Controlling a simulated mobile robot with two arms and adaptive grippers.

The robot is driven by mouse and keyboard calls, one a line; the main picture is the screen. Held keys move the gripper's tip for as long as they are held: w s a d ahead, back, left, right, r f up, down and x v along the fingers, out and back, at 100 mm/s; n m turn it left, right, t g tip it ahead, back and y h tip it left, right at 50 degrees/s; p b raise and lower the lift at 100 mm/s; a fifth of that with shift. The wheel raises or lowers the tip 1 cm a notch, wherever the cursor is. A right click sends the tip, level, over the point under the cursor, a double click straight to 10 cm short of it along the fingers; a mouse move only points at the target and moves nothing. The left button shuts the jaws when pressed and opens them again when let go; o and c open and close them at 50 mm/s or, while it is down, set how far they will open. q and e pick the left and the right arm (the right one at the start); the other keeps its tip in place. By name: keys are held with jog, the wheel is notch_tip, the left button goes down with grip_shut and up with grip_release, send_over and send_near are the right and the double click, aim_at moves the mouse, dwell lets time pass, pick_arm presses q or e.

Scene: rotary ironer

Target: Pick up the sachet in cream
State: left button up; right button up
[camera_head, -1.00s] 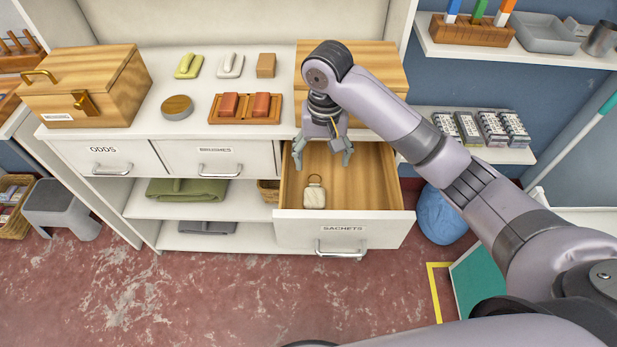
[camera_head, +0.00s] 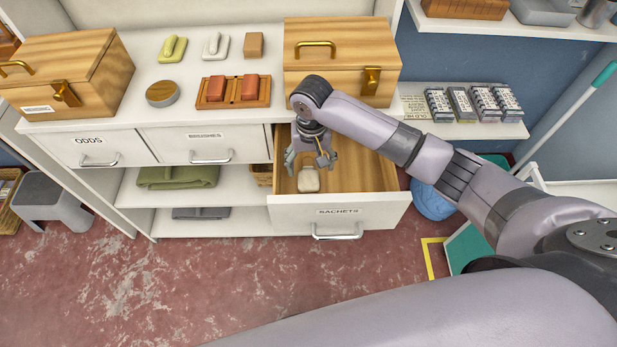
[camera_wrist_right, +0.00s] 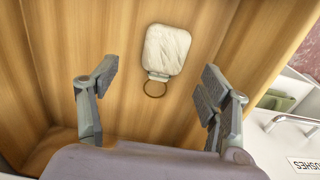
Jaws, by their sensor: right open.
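The cream sachet (camera_head: 309,181) lies in the open drawer labelled SACHETS (camera_head: 338,212), near the drawer's left side. In the right wrist view the cream sachet (camera_wrist_right: 167,50) lies flat on the wooden drawer bottom, its ring pointing toward my gripper. My right gripper (camera_head: 311,163) is inside the drawer area, just behind and above the sachet in the head view. In the right wrist view my right gripper (camera_wrist_right: 155,88) is open and empty, with the sachet beyond the gap between its fingertips. The gripper hides the ring in the head view. My left gripper is not in view.
A wooden box (camera_head: 340,60) stands on the counter behind the drawer. Closed drawers labelled ODDS (camera_head: 88,150) and BRUSHES (camera_head: 206,146) are to the left. A shelf with several small packs (camera_head: 475,104) is to the right. The drawer's right part is empty.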

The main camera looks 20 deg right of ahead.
aim_at(308, 176)
jog(key=f, duration=0.5)
jog(key=shift+w+a, duration=0.15)
jog(key=shift+a, duration=0.1)
jog(key=c, duration=1)
